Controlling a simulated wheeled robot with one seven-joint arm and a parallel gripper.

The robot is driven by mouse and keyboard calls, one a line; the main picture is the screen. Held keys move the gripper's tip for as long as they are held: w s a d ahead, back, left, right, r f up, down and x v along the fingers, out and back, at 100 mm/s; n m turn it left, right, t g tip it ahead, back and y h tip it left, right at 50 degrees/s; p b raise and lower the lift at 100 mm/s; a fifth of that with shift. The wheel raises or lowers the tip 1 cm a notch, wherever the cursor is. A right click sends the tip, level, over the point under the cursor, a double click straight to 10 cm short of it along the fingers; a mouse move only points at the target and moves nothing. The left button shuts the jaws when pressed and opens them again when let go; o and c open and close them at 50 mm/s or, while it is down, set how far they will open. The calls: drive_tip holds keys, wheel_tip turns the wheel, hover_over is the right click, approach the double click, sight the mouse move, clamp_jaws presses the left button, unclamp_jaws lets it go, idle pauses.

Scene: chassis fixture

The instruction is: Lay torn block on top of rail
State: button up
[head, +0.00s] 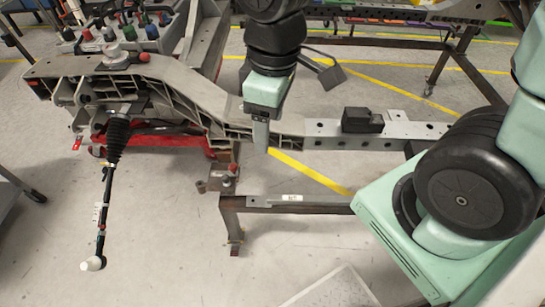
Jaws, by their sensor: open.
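A black block (362,121) with an uneven outline, which looks like the torn block, rests on top of the grey rail (425,131), right of the middle of the head view. The rail runs from the large grey casting to the right, where my own body covers its end. My gripper (261,137) points down over the junction of casting and rail, to the left of the block and apart from it. Its fingers are seen nearly edge-on, open, with nothing visible between them. Whether the fingertips touch the casting cannot be told.
The large grey casting (175,68) fills the left, with a black-booted rod (105,190) sticking out toward the front. A dark steel frame (300,207) stands below the rail. A bin of knobbed parts (120,35) is behind. The rail is bare on both sides of the block.

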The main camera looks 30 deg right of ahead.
drive_tip(key=s+a+m, duration=0.1)
drive_tip(key=s+a, duration=0.3)
drive_tip(key=s, duration=0.4)
drive_tip(key=shift+a+r, duration=0.15)
drive_tip(key=shift+r, duration=0.25)
